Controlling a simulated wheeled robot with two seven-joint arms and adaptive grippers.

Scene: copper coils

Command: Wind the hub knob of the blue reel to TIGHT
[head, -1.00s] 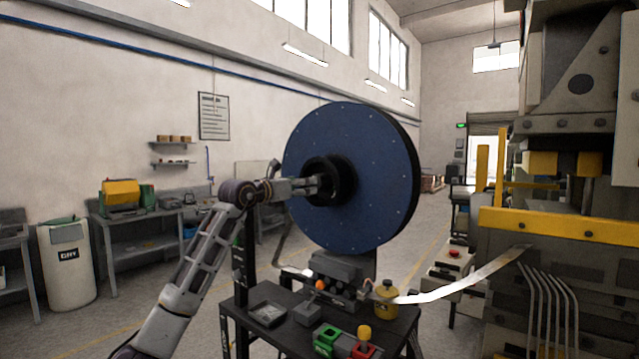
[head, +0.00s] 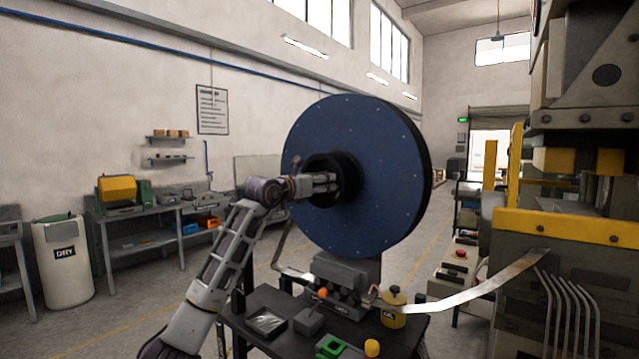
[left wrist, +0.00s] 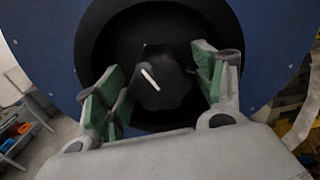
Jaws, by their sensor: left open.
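The blue reel (head: 365,190) stands upright on its stand behind the small dark table, with a black hub at its centre. My left gripper (head: 330,184) reaches in front of the hub. In the left wrist view the hub knob (left wrist: 165,92) is dark with a white pointer line that tilts from upper left to lower right. The open left gripper (left wrist: 158,88) has its green-padded fingers on either side of the knob, with gaps visible. Any TIGHT marking cannot be made out. My right gripper is in neither view.
The dark table (head: 270,296) bears a tray, a green block and a yellow bottle (head: 393,307). A metal strip (head: 480,292) runs right to the large press (head: 560,228). A workbench (head: 150,225) and a bin (head: 62,262) stand at the left wall.

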